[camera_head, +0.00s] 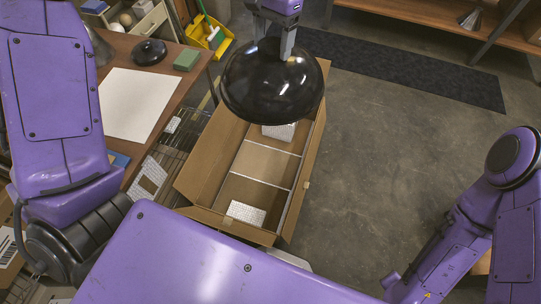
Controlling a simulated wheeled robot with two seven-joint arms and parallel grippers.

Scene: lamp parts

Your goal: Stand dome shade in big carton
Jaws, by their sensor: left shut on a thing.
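The dome shade (272,88) is glossy black and hangs in the air in the upper middle of the head view. My left gripper (286,45) comes down from above and is shut on the shade's upper edge. The big carton (205,160) stands open below and nearer to me, with thin dividers across it. The shade covers the carton's far end from view. White perforated pieces lie in the carton's near compartment (246,213) and far compartment (280,131). The middle of the carton looks empty. My right arm shows at the lower right, but its gripper is not in view.
A brown table (112,56) at the left holds a white sheet (137,104), a small black dome (149,52) and a green block (187,60). A wire rack (186,128) stands between table and carton. A dark mat (400,70) lies behind. The concrete floor (400,150) at the right is clear.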

